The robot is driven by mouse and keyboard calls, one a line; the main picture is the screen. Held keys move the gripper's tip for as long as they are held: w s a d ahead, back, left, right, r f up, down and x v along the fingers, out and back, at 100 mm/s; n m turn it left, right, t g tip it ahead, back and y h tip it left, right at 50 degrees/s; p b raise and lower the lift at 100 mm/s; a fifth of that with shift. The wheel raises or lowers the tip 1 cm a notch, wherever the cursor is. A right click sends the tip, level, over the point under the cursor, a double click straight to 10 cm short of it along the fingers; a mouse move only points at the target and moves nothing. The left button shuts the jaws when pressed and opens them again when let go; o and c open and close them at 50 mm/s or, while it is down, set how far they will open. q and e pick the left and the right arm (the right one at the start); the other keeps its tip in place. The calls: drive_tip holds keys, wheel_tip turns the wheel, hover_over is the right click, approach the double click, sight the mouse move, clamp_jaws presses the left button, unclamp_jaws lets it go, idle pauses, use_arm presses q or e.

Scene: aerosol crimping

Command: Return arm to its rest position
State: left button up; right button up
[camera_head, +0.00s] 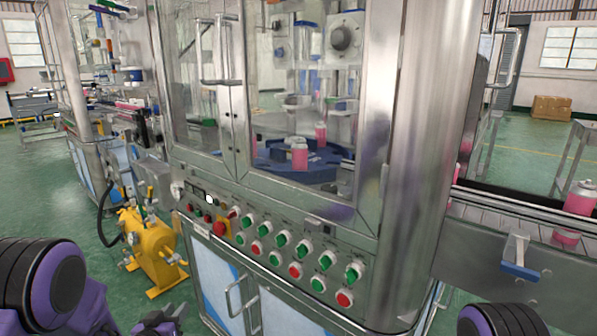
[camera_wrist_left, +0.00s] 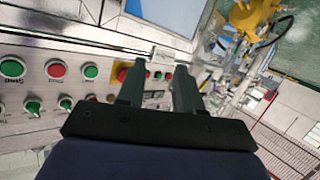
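My left gripper (camera_head: 165,322) shows at the bottom edge of the head view, below and in front of the machine's lower doors. In the left wrist view my left gripper (camera_wrist_left: 158,76) has its two dark fingers apart with nothing between them. Beyond the fingers is the control panel (camera_wrist_left: 42,108), with the red emergency stop button (camera_wrist_left: 123,74) on a yellow plate close to the left finger in the picture. My right arm shows only as a dark rounded link at the bottom right; its gripper is out of view.
The steel crimping machine (camera_head: 385,110) has a panel of green and red buttons (camera_head: 275,240). Pink cans (camera_head: 299,157) stand inside on a blue turntable. A conveyor on the right carries a pink can (camera_head: 580,199). A yellow pump unit (camera_head: 153,250) stands on the floor at left.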

use_arm(q)
drive_tip(key=s+f+n+g+y+p, duration=0.1)
drive_tip(key=s+f+n+g, duration=0.1)
drive_tip(key=s+f, duration=0.35)
drive_tip(key=s+f+n+g+y+p, duration=0.1)
drive_tip(key=s+f+n+g+y, duration=0.15)
drive_tip(key=s, duration=0.55)
drive_tip(key=s+d+f+g+p, duration=0.1)
drive_tip(key=s+f+g+p, duration=0.1)
drive_tip(key=s, duration=1)
drive_tip(key=s+d+f+g+p, duration=0.1)
drive_tip(key=s+g, duration=0.4)
drive_tip(key=s, duration=0.8)
drive_tip(key=shift+d+f+n+p, duration=0.15)
drive_tip(key=shift+f+n+p, duration=0.3)
drive_tip(key=shift+f+p, duration=0.4)
use_arm(e)
wheel_tip(320, 180, up, 8)
use_arm(q)
drive_tip(key=shift+w+y, duration=0.15)
drive_tip(key=shift+y, duration=0.1)
